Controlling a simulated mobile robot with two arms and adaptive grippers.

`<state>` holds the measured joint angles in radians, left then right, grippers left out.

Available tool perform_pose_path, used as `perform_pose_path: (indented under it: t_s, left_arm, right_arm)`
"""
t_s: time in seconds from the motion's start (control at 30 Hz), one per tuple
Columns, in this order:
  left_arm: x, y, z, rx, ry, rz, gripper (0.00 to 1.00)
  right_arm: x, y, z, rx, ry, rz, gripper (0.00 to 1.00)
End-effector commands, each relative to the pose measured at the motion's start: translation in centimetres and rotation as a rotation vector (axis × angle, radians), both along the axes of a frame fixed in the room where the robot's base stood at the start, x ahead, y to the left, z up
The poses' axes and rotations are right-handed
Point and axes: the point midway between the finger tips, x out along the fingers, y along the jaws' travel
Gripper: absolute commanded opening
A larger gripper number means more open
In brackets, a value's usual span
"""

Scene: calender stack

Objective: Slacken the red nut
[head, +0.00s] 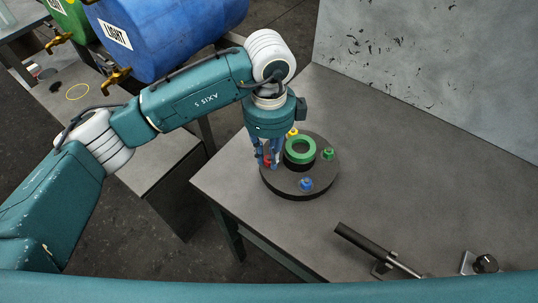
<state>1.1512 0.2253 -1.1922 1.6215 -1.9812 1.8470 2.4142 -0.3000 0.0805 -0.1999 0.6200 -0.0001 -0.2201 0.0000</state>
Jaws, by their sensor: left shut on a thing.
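The red nut (267,161) is on the left side of a dark round plate (318,184) on the grey table. My left gripper (268,158) points down over it from above and is shut on it; its fingers hide most of the nut. A yellow nut (293,132) at the back, a green nut (328,153) at the right and a blue nut (306,184) at the front sit on the same plate around a raised green ring (300,149). My right gripper is not in view.
A black-handled tool (364,241) and a small metal block with a black knob (485,264) lie at the table's front right. A scuffed grey panel (430,62) stands behind. A blue barrel (172,36) with a brass tap stands upper left. The table's right side is clear.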

Motion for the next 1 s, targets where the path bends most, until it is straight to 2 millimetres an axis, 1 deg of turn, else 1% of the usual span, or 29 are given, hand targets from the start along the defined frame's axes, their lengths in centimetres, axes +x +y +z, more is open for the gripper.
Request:
perform_pose_path:
  t_s: [0.27, 0.43, 0.57, 0.8, 1.0]
  left_arm:
    - [0.0, 0.0, 0.0, 0.000, 0.000, 0.261, 0.00]
    - [-0.1, -0.1, 0.2, -0.001, 0.003, 0.423, 0.00]
    - [-0.2, -0.1, 0.6, 0.000, 0.005, 0.546, 0.00]
    - [-0.3, -0.1, 0.8, 0.001, 0.010, 0.743, 0.00]
    - [-0.3, -0.1, 0.6, 0.003, 0.009, 0.859, 0.00]
  right_arm:
    - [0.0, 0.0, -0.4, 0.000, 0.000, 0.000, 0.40]
    - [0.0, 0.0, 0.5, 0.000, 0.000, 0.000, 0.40]
    - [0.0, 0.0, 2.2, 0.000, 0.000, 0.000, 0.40]
    - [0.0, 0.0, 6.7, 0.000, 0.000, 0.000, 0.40]
    - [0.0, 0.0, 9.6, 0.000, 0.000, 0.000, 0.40]
